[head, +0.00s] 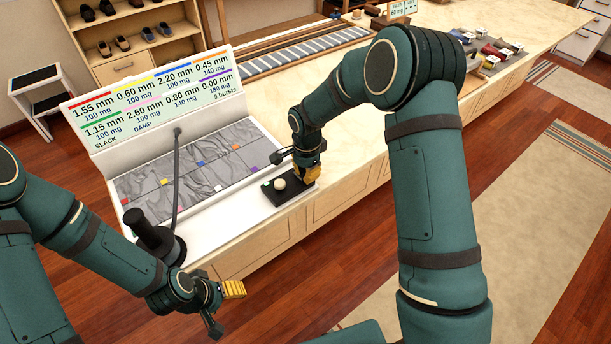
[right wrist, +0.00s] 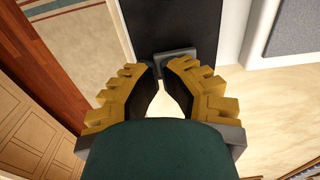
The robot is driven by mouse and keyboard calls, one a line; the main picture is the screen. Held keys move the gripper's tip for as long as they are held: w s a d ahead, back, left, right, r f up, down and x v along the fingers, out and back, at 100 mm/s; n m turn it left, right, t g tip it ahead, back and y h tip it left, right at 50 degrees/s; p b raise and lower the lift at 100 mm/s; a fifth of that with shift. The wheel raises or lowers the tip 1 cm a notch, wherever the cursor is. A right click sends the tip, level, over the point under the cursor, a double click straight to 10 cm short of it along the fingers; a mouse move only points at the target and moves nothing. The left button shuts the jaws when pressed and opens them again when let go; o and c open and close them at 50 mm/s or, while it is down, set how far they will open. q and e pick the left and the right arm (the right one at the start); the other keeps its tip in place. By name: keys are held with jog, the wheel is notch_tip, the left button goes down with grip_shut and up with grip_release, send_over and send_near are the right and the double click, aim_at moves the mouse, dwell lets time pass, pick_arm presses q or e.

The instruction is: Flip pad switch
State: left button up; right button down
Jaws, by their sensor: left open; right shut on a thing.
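A flat black pad (head: 272,191) with a round cream knob (head: 280,184) on top lies near the right front corner of the white fabric station. My right gripper (head: 312,172) is at the pad's right end. In the right wrist view its yellow fingers (right wrist: 165,72) close at a dark grey end piece (right wrist: 176,62) of the black pad (right wrist: 170,24). The exact contact is partly hidden by the fingers. A switch cannot be made out clearly. My left gripper (head: 226,307) is open and empty, in front of the counter's edge.
The white station (head: 215,211) holds grey fabric with coloured markers, below an upright label board (head: 150,95). A black cylindrical fixture (head: 152,234) stands at its front left. Striped strips and small items lie further along the counter.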

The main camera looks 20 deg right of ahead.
jog(key=shift+s+f+t+b, duration=0.35)
jog(key=shift+f+t+b, duration=0.05)
jog(key=shift+f+b, duration=0.05)
pick_arm(q)
jog(key=shift+w+f, duration=0.1)
jog(key=shift+f, duration=0.6)
pick_arm(e)
jog(key=shift+s, duration=0.1)
pick_arm(q)
jog(key=shift+f, duration=0.15)
pick_arm(e)
jog(key=shift+s+d+f, duration=0.15)
jog(key=shift+f, duration=0.05)
jog(key=shift+w, duration=0.3)
pick_arm(q)
jog(key=shift+r, duration=0.25)
pick_arm(e)
jog(key=shift+w+a+r, duration=0.25)
jog(key=shift+w+r, duration=0.15)
jog(key=shift+w, duration=0.1)
